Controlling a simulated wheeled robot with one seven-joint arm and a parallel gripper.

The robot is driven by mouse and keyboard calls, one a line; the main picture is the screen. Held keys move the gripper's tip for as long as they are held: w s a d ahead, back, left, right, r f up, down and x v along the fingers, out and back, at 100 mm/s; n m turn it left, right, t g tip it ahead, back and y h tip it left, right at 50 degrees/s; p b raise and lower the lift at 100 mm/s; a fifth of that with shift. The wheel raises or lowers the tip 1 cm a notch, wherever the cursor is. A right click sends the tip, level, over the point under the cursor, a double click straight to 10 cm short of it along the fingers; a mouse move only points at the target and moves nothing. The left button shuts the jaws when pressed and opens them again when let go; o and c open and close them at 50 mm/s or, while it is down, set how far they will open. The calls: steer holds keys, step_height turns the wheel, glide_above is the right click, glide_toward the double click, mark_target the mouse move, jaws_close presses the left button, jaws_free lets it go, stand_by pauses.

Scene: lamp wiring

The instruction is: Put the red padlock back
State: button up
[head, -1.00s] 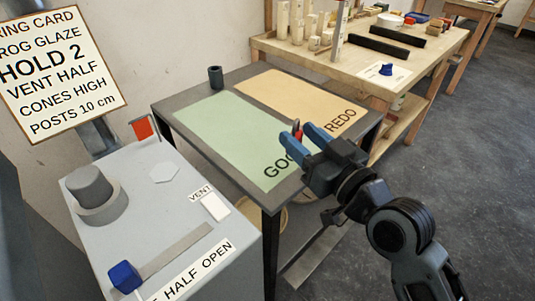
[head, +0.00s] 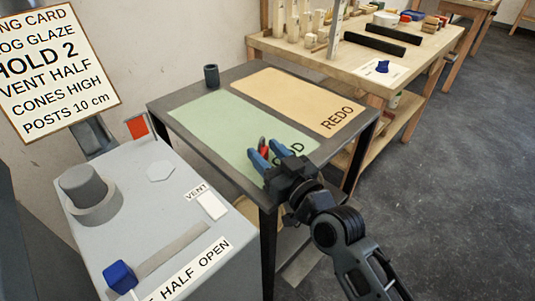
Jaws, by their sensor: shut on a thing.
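My gripper (head: 267,152) has two blue fingers and is shut on a small red thing, which looks like the red padlock (head: 264,146). Only its upper part shows between the fingers; the rest is hidden. My gripper is over the front part of the green GOOD mat (head: 225,130), in front of the lettering. I cannot tell its exact height above the table.
The dark table (head: 192,97) also has an orange REDO mat (head: 290,95) and a small dark cup (head: 211,75). The grey cabinet (head: 150,215) at left bears a red flag (head: 138,127), a round knob (head: 85,187) and a blue slider handle (head: 120,275). A wooden workbench (head: 300,50) stands behind.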

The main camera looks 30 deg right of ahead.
steer(key=o, duration=1.2)
steer(key=shift+s+r, duration=0.1)
steer(key=s+d+b, duration=0.1)
steer(key=s, duration=1)
steer(key=shift+s+d+f, duration=0.15)
steer(key=shift+s+f, duration=0.05)
steer(key=shift+s, duration=0.2)
